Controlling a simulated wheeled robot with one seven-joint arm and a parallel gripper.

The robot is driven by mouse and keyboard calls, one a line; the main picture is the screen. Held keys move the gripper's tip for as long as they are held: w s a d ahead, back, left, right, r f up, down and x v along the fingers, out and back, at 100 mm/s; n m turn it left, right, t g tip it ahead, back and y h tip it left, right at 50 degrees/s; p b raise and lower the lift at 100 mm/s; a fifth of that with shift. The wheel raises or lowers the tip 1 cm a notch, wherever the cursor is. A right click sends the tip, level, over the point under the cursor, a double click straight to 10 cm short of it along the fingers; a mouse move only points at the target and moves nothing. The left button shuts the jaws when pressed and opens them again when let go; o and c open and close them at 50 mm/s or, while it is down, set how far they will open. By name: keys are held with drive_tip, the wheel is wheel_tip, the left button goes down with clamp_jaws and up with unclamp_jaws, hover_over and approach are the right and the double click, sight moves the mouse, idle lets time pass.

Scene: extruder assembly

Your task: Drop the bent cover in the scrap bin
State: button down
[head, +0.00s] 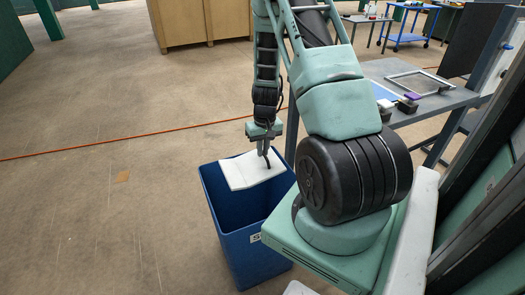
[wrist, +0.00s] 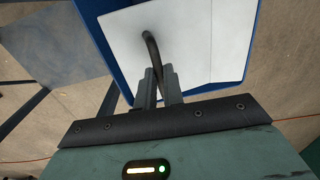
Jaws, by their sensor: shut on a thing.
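The bent cover (head: 241,171) is a white panel with a crease and a dark curved handle. In the head view it is held over the mouth of the blue scrap bin (head: 245,247). My gripper (head: 264,153) is above it, shut on the handle. In the wrist view the cover (wrist: 200,45) fills the top middle, and the gripper fingers (wrist: 158,85) close around the lower end of the handle. The bin's blue rim (wrist: 88,22) shows beyond the cover's edges. The cover hides part of the bin's opening.
A grey workbench (head: 445,103) with a frame (head: 418,83) and small parts stands to the right of the bin. An orange line (head: 110,150) crosses the floor.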

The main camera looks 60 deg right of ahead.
wheel_tip(320, 180, down, 10)
drive_tip(key=b, duration=0.6)
drive_tip(key=shift+b, duration=0.35)
drive_tip(key=c, duration=1.4)
unclamp_jaws()
drive_tip(key=shift+c, duration=0.2)
wheel_tip(320, 180, up, 17)
drive_tip(key=p, duration=0.3)
hover_over(263, 164)
drive_tip(key=d, duration=0.1)
drive_tip(key=shift+w+d+r, duration=0.1)
drive_tip(key=shift+d+r, duration=0.1)
